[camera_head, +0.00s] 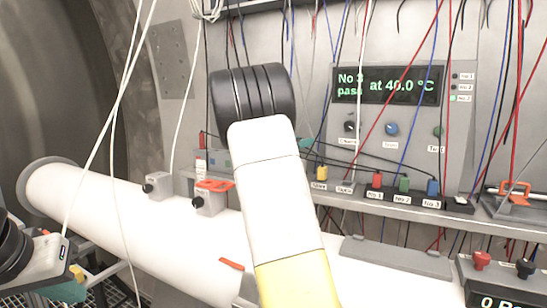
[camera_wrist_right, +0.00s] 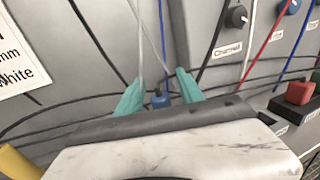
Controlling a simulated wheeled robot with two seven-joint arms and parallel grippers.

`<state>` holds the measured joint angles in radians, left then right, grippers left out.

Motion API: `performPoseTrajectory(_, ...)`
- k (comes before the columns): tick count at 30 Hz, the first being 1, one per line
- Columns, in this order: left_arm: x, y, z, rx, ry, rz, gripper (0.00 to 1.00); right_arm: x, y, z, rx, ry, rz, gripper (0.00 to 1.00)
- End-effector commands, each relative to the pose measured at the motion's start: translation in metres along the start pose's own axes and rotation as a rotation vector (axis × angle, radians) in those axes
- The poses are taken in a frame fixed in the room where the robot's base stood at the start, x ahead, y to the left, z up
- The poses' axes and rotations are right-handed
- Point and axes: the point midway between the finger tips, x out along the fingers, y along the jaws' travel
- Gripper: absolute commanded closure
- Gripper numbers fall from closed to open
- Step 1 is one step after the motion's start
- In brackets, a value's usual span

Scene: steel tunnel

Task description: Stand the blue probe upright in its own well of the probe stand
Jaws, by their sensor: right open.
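My right gripper (camera_wrist_right: 158,96) shows two teal fingers held apart in the wrist view. A small blue piece with a blue lead rising from it, apparently the blue probe (camera_wrist_right: 160,99), shows between the fingers; whether they touch it is unclear. Its lower part is hidden by my wrist. In the head view my right arm covers this spot; only a bit of teal finger (camera_head: 305,145) shows. The probe stand cannot be clearly picked out; it may be hidden behind that arm. My left gripper (camera_head: 68,292) is at the lower left edge, partly cut off, its jaws unclear.
A shelf holds yellow (camera_head: 321,173), red (camera_head: 377,180), green (camera_head: 403,184) and blue (camera_head: 432,187) pieces, the last three labelled No 1 to No 3. Above stands a display panel (camera_head: 388,86) reading "No 3 pass at 40.0 °C". Many wires hang down. A white pipe (camera_head: 130,225) crosses in front.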

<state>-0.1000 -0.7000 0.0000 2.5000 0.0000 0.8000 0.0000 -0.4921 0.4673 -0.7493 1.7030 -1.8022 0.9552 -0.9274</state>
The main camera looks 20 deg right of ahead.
Motion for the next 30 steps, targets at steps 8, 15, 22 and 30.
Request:
performPoseTrajectory(8,0.0,0.0,0.0,0.0,0.0,0.0,1.0,0.002,0.0,0.0,0.0,0.0,0.001,0.61)
performPoseTrajectory(15,0.0,0.0,0.0,0.0,0.0,0.0,1.0,0.001,0.0,0.0,0.0,0.0,0.001,1.0)
performPoseTrajectory(22,0.0,0.0,0.0,0.0,0.0,0.0,1.0,0.001,0.0,0.0,0.0,0.0,0.001,1.0)
performPoseTrajectory(30,0.0,0.0,0.0,0.0,0.0,0.0,1.0,0.001,0.0,0.028,0.007,-0.001,0.001,1.0)
